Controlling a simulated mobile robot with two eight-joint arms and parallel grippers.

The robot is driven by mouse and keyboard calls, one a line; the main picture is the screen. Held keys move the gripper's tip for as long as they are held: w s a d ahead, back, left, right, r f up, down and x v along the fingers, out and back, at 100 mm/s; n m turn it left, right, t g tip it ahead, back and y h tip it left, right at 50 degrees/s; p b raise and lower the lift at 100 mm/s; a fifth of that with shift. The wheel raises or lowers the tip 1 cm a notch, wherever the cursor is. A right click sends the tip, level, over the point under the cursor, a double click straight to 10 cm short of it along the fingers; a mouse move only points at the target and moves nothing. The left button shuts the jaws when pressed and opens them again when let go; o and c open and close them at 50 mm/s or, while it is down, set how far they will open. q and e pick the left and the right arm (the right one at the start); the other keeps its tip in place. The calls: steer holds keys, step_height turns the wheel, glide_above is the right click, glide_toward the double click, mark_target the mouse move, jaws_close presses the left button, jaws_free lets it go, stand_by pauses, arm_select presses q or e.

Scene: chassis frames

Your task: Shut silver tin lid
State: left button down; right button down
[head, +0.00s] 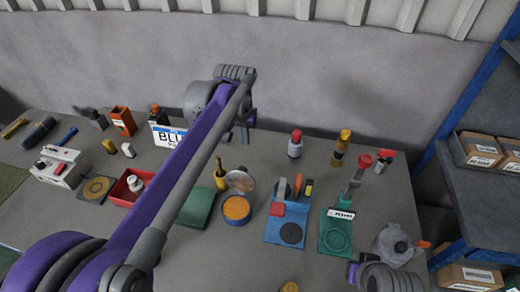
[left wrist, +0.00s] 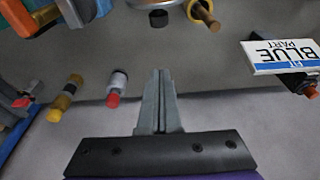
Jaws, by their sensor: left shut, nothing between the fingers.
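A round tin (head: 236,222) with a blue side and orange inside stands mid-table in the head view. Its silver-looking round lid (head: 240,181) stands raised at the tin's back edge, so the tin is open. A rounded silver edge, likely the lid (left wrist: 150,4), is cut off at the top of the left wrist view. My left gripper (left wrist: 158,75) is shut and empty, apart from the lid, on the wall side of it. In the head view my left gripper (head: 245,130) is partly hidden by its arm. I cannot make out my right gripper's fingers.
A yellow-handled tool (head: 220,178) stands just left of the lid. A blue tray (head: 286,236) is right of the tin, and a green pad (head: 195,207) is left. A red-capped bottle (head: 295,145) stands behind. A "BLUE" sign (head: 166,135) is at the back left.

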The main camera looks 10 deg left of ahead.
mark_target(241, 178)
arm_select(q)
step_height(241, 178, down, 9)
steer(key=s, duration=0.1)
steer(key=shift+s, duration=0.2)
stand_by(0.5)
